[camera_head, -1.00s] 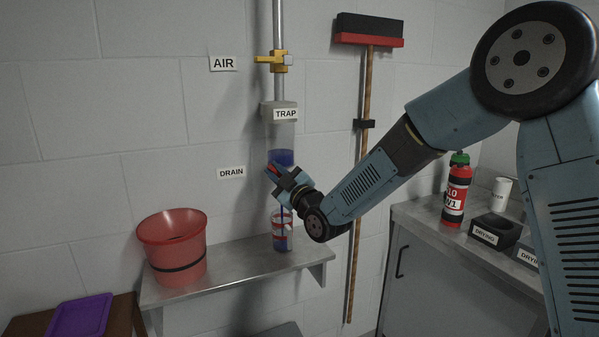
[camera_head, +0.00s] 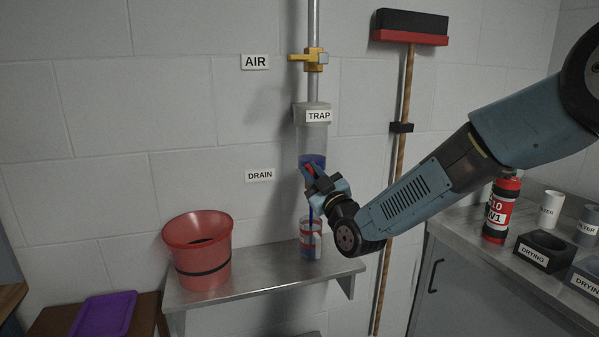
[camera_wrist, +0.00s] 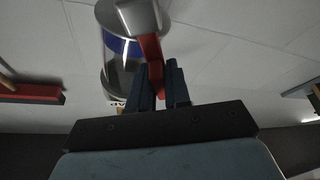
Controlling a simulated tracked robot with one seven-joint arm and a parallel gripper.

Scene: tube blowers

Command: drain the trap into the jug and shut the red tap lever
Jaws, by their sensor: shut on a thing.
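The trap (camera_head: 313,140) is a clear upright cylinder on the wall pipe, with blue liquid low in it. My gripper (camera_head: 309,172) is just below the trap and shut on the red tap lever. In the wrist view the red lever (camera_wrist: 151,62) runs down between my two fingers (camera_wrist: 160,85) from the grey tap body. A thin blue streak (camera_head: 310,212) shows below the tap, above the jug. The jug (camera_head: 311,242) is clear, with red and white markings and blue inside, upright on the steel shelf under the tap. My gripper hides most of the tap in the head view.
A yellow air valve (camera_head: 311,58) is higher on the pipe. A red bucket (camera_head: 198,258) stands on the shelf (camera_head: 262,268) left of the jug. A broom (camera_head: 402,110) hangs to the right, behind my arm. A counter with a red bottle (camera_head: 499,212) is further right.

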